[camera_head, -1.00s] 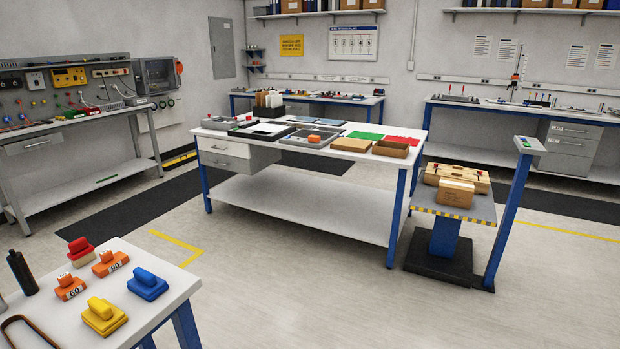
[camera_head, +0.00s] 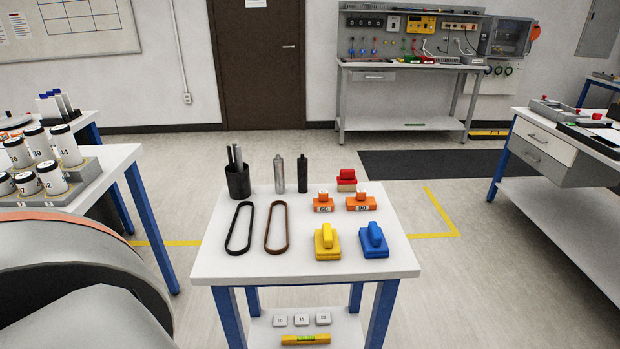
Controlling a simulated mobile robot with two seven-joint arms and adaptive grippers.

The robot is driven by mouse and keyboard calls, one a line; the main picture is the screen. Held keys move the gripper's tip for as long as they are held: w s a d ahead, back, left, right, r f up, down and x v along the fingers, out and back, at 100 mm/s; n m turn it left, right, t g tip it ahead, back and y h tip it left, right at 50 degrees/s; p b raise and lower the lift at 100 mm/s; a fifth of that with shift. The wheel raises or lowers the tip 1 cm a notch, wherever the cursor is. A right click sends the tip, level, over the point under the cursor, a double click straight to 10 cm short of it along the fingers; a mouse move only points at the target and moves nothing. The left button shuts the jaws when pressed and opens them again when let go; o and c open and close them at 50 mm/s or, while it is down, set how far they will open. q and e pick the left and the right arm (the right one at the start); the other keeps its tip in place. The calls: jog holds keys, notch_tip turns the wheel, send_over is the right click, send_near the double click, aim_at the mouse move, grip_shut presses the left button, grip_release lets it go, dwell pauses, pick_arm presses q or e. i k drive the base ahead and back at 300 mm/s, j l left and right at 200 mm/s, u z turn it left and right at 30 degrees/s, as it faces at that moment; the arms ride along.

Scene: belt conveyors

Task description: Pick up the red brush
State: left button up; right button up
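The red brush (camera_head: 346,180) stands at the back right of a small white table (camera_head: 235,270). It has a red top over a paler base, and its lower part is partly hidden behind the orange blocks. Two orange blocks (camera_head: 323,203) marked 60 and 90 sit just in front of it. A yellow brush-like block (camera_head: 327,241) and a blue one (camera_head: 373,240) sit nearer the front edge. Neither gripper shows in the view.
A black belt (camera_head: 240,228) and a brown belt (camera_head: 276,228) lie on the table's left. Behind them stand a black cup (camera_head: 238,180) with rods, a grey bottle (camera_head: 279,174) and a black bottle (camera_head: 303,173). Another table with numbered jars (camera_head: 66,145) stands left. Floor is clear behind.

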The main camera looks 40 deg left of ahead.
aim_at(347, 181)
jog(key=i+l+u, duration=0.15)
jog(key=u, duration=0.25)
jog(key=i+l+u, duration=0.1)
jog(key=l+u, duration=0.25)
jog(key=i+l+u, duration=0.1)
jog(key=u, duration=0.3)
